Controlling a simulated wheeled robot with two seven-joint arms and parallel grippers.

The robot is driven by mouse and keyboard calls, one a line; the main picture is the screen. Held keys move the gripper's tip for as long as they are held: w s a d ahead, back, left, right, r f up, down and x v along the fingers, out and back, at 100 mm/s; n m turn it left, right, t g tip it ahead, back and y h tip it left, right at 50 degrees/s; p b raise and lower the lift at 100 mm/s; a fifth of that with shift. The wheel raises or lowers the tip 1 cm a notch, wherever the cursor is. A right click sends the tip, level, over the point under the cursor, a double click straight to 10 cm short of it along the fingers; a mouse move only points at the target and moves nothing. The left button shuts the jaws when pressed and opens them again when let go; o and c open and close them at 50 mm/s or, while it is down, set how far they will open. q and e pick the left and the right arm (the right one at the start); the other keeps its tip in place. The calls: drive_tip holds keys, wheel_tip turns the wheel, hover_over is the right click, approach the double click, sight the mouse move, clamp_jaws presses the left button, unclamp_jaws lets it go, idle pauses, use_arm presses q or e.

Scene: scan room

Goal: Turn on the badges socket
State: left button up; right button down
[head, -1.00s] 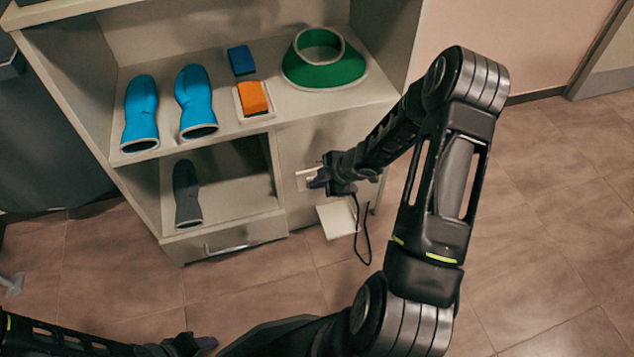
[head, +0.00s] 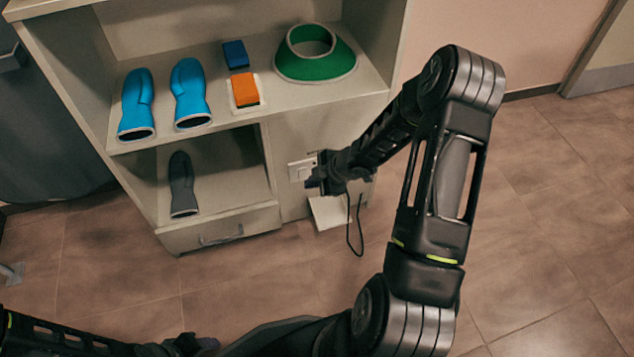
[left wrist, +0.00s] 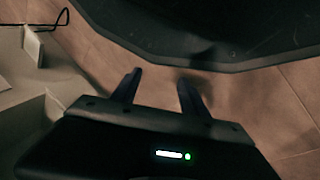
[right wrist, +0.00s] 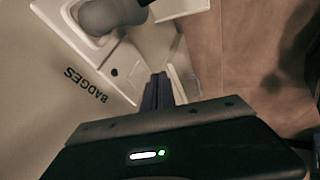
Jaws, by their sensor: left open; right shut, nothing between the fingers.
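The badges socket is a white wall plate (head: 300,169) on the cabinet's front panel, right of the lower shelf. In the right wrist view its plate (right wrist: 115,72) shows beside the printed word BADGES (right wrist: 86,85), with a grey plug (right wrist: 108,15) in it. My right gripper (head: 314,180) is shut and empty, just in front of the plate's right part. In the right wrist view its fingertips (right wrist: 161,82) lie close to the plate; I cannot tell whether they touch it. The switch state is unclear. My left gripper (left wrist: 160,78) is open and empty, low over the floor.
The cabinet shelf (head: 270,105) holds two blue mitts (head: 190,95), a blue block (head: 236,55), an orange block (head: 245,90) and a green collar (head: 315,55). A black cable (head: 356,230) hangs by a small white ledge (head: 329,212).

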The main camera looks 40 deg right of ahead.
use_arm(q)
wheel_tip(320, 180, up, 6)
drive_tip(key=s+d+p, duration=0.1)
drive_tip(key=p, duration=0.5)
drive_tip(key=shift+s+d, duration=0.3)
drive_tip(key=shift+s, duration=0.1)
use_arm(e)
drive_tip(key=v, duration=1)
use_arm(q)
drive_tip(key=shift+f, duration=0.1)
use_arm(e)
drive_tip(key=shift+s, duration=0.15)
use_arm(q)
drive_tip(key=f+b, duration=0.1)
drive_tip(key=b, duration=0.1)
drive_tip(key=w+a+f+b, duration=0.1)
drive_tip(key=f, duration=0.1)
drive_tip(key=f+b, duration=0.2)
drive_tip(key=shift+w+a+f+b, duration=0.25)
drive_tip(key=shift+b, duration=0.1)
use_arm(e)
drive_tip(key=shift+s+a+f, duration=0.15)
drive_tip(key=shift+a+f, duration=0.05)
drive_tip(key=shift+f, duration=0.6)
